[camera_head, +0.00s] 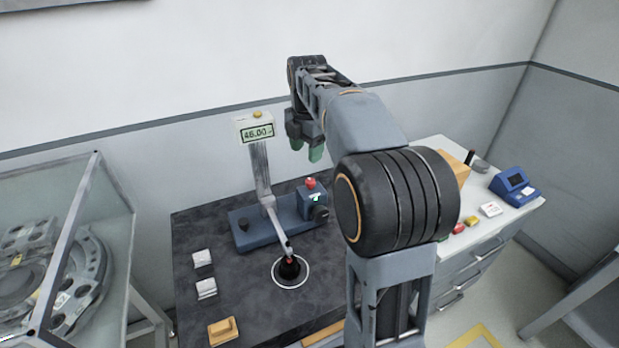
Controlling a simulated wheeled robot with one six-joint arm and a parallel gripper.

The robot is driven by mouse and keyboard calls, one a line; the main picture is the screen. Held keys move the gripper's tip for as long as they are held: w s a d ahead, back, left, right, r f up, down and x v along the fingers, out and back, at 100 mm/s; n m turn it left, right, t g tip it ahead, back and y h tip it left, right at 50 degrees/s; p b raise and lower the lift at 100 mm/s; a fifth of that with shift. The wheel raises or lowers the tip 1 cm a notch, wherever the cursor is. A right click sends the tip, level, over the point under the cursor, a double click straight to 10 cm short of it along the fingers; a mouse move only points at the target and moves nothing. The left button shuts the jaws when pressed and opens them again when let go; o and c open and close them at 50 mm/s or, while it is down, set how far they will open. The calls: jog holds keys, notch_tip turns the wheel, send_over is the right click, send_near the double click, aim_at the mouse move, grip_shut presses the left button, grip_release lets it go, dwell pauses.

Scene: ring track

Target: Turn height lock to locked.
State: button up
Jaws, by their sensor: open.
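A blue instrument base (283,226) stands on the dark bench top, with a grey post rising to a display head (255,130) that reads 46.00. At the base's right end are a red button (310,183), a small lit green mark and a dark round knob (320,214). A smaller black knob (244,223) sits at its left end. I cannot tell which of these is the height lock, or its setting. My gripper (306,149), with green fingertips, is open and empty. It is in the air, above the base's right end in the picture.
A slanted arm runs from the post to a black round piece (289,268) inside a white ring. White blocks (203,258) and an orange block (223,330) lie at the left. A glass-sided case (118,210) stands far left. A blue device (514,186) sits on the right cabinet.

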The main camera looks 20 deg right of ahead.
aim_at(310, 181)
jog(key=w+d+n, duration=0.3)
jog(key=n, duration=0.2)
jog(key=shift+g, duration=0.3)
notch_tip(310, 181, down, 13)
jog(key=shift+w+a+b, duration=0.15)
jog(key=shift+b, duration=0.3)
jog(key=shift+c, duration=0.2)
jog(key=c, duration=0.9)
